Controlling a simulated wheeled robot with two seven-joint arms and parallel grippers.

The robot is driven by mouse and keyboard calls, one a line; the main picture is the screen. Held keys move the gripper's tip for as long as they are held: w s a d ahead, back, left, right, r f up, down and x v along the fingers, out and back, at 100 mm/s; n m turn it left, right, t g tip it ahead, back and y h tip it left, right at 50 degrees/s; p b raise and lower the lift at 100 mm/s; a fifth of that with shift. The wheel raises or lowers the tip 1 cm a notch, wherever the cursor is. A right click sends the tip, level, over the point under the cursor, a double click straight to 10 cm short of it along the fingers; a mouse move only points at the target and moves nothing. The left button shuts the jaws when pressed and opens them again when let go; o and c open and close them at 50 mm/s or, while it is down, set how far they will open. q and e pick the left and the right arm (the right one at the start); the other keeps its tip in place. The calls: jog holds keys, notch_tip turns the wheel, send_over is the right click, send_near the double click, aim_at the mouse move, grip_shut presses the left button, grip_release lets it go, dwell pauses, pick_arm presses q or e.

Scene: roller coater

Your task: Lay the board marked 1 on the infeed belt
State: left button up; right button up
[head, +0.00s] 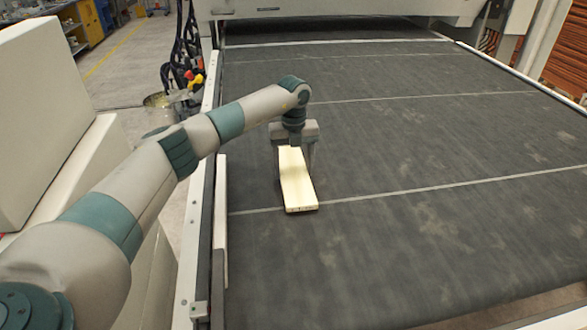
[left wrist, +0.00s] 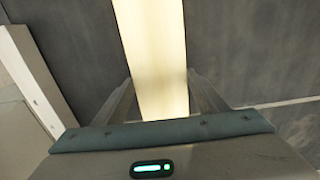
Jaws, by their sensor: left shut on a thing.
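A pale wooden board (head: 299,186) is over the dark infeed belt (head: 420,230), near its left side. The board's near end lies by a light line across the belt. Its marking is too small to read. My left gripper (head: 295,150) is at the board's far part, shut on it. In the left wrist view the board (left wrist: 155,60) runs between the two fingers (left wrist: 165,100), one along each side. I cannot tell whether the board touches the belt or hangs just above it. My right gripper is not in view.
A light metal side rail (head: 205,210) runs along the belt's left edge. The machine housing (head: 340,8) spans the belt at the back. A cream block-shaped cabinet (head: 50,110) stands at the left. The belt right of the board is clear.

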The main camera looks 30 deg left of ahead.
aim_at(294, 172)
pick_arm(q)
jog(key=shift+f, duration=0.65)
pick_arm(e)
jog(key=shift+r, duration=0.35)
pick_arm(q)
jog(key=shift+f, duration=0.15)
jog(key=o, duration=1.2)
notch_tip(294, 172, up, 12)
jog(key=b, duration=0.3)
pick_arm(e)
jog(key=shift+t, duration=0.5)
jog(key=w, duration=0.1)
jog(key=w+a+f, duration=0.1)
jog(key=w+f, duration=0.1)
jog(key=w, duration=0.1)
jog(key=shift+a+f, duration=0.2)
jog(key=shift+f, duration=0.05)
